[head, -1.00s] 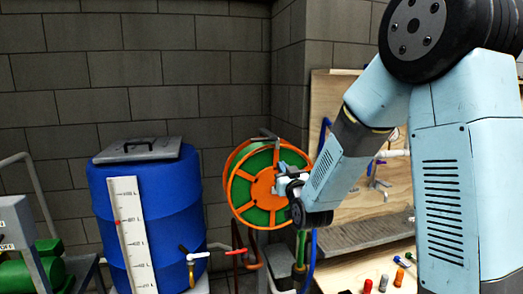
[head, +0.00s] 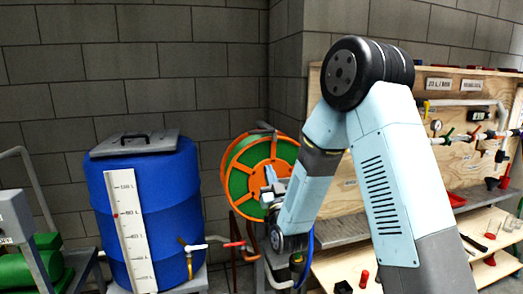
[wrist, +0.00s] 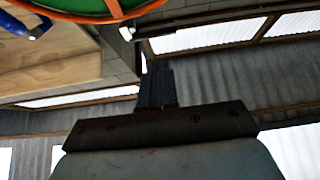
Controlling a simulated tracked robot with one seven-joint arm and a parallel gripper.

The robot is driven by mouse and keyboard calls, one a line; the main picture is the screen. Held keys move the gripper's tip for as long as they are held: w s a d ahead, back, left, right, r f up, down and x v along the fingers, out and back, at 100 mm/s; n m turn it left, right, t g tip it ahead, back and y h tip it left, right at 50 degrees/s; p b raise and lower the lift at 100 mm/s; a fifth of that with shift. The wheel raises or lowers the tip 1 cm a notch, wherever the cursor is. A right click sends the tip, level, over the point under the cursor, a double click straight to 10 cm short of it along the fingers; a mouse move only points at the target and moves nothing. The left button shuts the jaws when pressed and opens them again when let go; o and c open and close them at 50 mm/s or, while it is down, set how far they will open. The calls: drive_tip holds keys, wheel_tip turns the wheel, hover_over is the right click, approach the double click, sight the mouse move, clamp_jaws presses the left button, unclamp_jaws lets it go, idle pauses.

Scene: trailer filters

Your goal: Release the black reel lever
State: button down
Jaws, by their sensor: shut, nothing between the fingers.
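The hose reel (head: 236,183), with orange spoked sides and a green drum, stands near the wall corner in the head view. Part of its orange rim (wrist: 112,13) shows at the top of the wrist view. I cannot make out the black lever; it may be hidden behind my gripper or too small to tell. My gripper (head: 268,193) is in front of the reel's lower right side; whether it touches cannot be told. In the wrist view my gripper (wrist: 156,84) has its dark fingers together with nothing between them, and the reel rim is above and left of them.
A blue barrel (head: 140,215) with a level scale and a tap (head: 190,247) stands left of the reel. A wooden board (head: 460,150) with pipes and valves is at right, above shelves (head: 490,225). Green machinery (head: 40,260) is at far left.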

sight(262, 132)
drive_tip(key=x, duration=1.4)
drive_tip(key=shift+d, duration=0.2)
drive_tip(key=shift+m, duration=0.4)
